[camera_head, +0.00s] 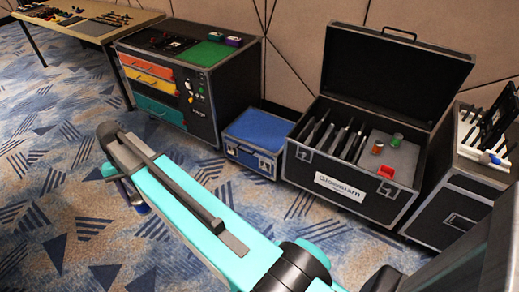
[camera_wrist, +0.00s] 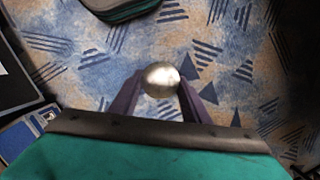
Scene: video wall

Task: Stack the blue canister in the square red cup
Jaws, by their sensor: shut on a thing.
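My gripper (camera_wrist: 160,92) is shut on a round thing with a shiny silver top, which I take to be the blue canister (camera_wrist: 162,76). In the head view the blue canister (camera_head: 141,208) shows as a small blue patch beside the end of my arm, above the carpet. The arm hides most of it and most of the gripper there. The square red cup (camera_head: 386,172) stands on the grey panel inside the open black case at the right. The gripper and canister are well to the left of the cup, apart from it.
The open black case (camera_head: 345,205) also holds an orange-brown can (camera_head: 377,146), a green can (camera_head: 396,140) and dark slotted panels. A blue case (camera_head: 255,140), a drawer cabinet (camera_head: 200,100) and a table (camera_head: 85,28) stand along the wall. Carpet at the left is clear.

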